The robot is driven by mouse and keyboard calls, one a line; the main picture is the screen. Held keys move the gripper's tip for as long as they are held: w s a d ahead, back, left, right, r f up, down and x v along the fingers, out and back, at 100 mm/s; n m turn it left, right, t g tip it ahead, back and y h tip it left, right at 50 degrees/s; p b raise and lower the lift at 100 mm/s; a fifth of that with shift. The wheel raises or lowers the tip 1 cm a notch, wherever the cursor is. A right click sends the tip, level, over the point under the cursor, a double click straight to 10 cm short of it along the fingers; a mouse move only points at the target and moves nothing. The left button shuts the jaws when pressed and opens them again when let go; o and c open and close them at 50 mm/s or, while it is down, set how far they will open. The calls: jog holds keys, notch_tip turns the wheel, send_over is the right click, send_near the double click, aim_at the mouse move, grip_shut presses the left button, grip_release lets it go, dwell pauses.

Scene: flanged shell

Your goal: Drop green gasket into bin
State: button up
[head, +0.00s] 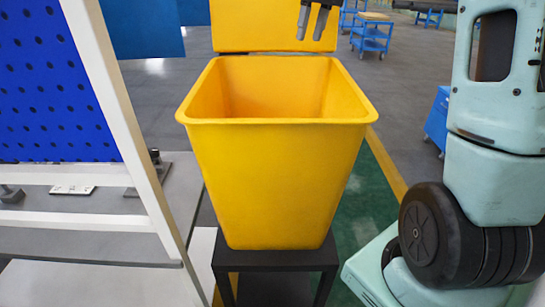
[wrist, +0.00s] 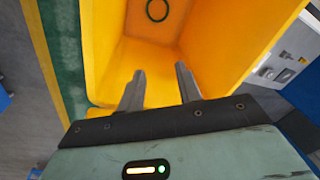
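The yellow bin (head: 275,185) stands upright with its open top facing up, and its inside fills much of the wrist view (wrist: 225,45). The green gasket (wrist: 148,13) is a thin dark green ring. It appears against the yellow inside of the bin, beyond my fingertips and apart from them. I cannot tell whether it rests on the bottom or touches a wall. The gasket does not show in the head view. My gripper (head: 310,36) is above the far side of the bin. Its two fingers (wrist: 160,68) are spread with nothing between them.
The bin stands on a dark stand (head: 275,262). A white frame with a blue perforated panel (head: 50,85) is close on the left. A yellow panel (head: 270,28) rises behind the bin. Blue carts (head: 371,35) stand farther back on open floor.

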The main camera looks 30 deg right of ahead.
notch_tip(320, 180, up, 9)
jog(key=d, duration=0.1)
jog(key=shift+s+f+b, duration=0.2)
jog(key=shift+s+b, duration=0.1)
jog(key=shift+s, duration=0.15)
jog(key=shift+d, duration=0.1)
